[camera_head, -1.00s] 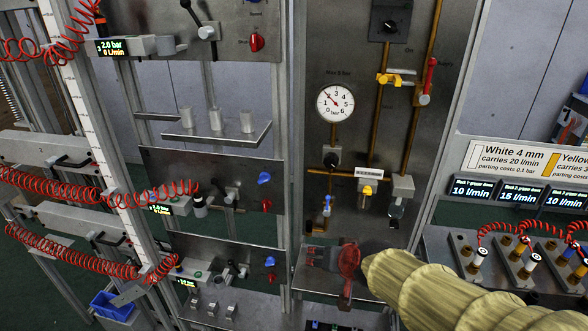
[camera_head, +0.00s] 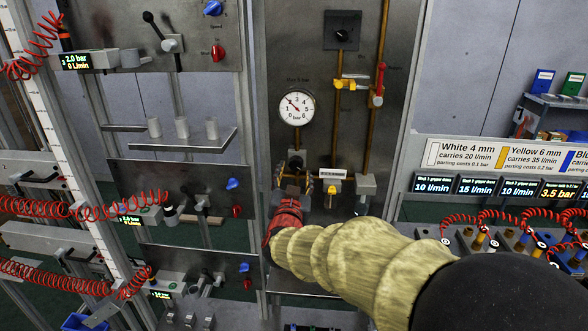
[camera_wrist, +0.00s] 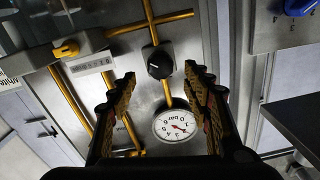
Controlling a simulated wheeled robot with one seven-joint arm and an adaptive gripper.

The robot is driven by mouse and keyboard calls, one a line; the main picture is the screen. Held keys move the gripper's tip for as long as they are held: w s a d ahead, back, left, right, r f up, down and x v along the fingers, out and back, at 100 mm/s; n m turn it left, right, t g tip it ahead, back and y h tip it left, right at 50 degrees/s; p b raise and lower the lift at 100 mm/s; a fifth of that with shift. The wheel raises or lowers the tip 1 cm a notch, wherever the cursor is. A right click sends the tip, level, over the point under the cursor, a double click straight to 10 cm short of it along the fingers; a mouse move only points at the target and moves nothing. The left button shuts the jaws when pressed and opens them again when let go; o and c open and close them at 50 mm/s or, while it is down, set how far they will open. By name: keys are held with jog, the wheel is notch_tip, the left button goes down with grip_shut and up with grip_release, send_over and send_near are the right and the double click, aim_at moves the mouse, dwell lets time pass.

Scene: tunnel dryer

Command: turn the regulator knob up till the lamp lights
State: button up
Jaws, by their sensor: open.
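The regulator knob (camera_head: 296,159) is black and sits on the pipe below the round pressure gauge (camera_head: 297,108). The wrist view shows the knob (camera_wrist: 158,63) with a white mark on its face, and the gauge (camera_wrist: 175,126) upside down with a red needle. My gripper (camera_head: 294,175) is open at the panel, just below the knob in the head view. In the wrist view my gripper (camera_wrist: 160,74) has its fingers spread either side of the knob, with no contact visible. I cannot make out a lit lamp in either view.
A yellow-handled valve (camera_head: 345,84) and a red-handled valve (camera_head: 378,88) sit on pipes to the right. A white label (camera_head: 333,173) is beside the knob. A black switch box (camera_head: 342,31) is above. Left panels carry red coiled hoses (camera_head: 40,206) and a shelf (camera_head: 185,143).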

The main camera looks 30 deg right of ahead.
aim_at(296, 165)
jog(key=shift+x, duration=2.35)
jog(key=c, duration=0.3)
jog(key=c, duration=0.8)
jog(key=shift+c, duration=0.2)
